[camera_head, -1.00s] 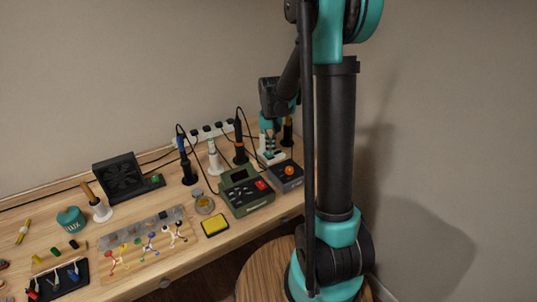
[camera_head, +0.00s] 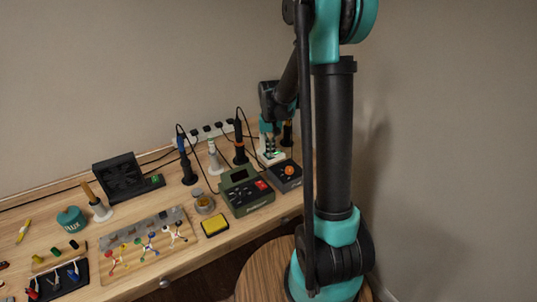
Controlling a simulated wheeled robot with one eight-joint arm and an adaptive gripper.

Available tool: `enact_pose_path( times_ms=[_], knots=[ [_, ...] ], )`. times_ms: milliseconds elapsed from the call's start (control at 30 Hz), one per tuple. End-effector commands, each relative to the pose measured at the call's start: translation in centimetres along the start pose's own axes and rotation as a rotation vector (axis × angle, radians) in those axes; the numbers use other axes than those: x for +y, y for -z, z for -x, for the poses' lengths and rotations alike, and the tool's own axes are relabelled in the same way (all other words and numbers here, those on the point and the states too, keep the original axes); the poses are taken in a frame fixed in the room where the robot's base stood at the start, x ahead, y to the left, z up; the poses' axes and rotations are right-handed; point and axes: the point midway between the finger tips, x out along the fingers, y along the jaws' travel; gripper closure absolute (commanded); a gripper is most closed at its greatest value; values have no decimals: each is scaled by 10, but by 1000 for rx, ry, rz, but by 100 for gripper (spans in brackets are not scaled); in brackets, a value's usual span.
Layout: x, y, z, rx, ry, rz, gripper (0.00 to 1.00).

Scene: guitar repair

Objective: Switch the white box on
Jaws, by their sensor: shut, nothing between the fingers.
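The white box (camera_head: 275,160) is a small unit at the back right of the bench. My gripper (camera_head: 269,146) points down directly over it, with the fingertips at or just above its top. The fingers are shut with nothing between them. They partly cover the top of the box, and I cannot tell whether they touch it. Small green spots show on or near the box top, too small to tell what they are or which way any switch stands.
A green station (camera_head: 246,193) and a dark box with an orange knob (camera_head: 289,170) sit in front. A soldering iron (camera_head: 239,141) stands close left, and a dark stand (camera_head: 288,132) close right. A power strip (camera_head: 205,133) with cables runs behind. A yellow sponge (camera_head: 214,225) lies nearer.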

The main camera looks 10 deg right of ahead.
Motion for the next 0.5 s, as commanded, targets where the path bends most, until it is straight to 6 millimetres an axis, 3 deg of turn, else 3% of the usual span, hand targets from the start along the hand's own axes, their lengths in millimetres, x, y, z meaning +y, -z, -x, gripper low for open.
enact_pose_path(
  times_ms=[500],
  knots=[
    [0, 0, 31, 0, -1, 0, 100]
  ],
)
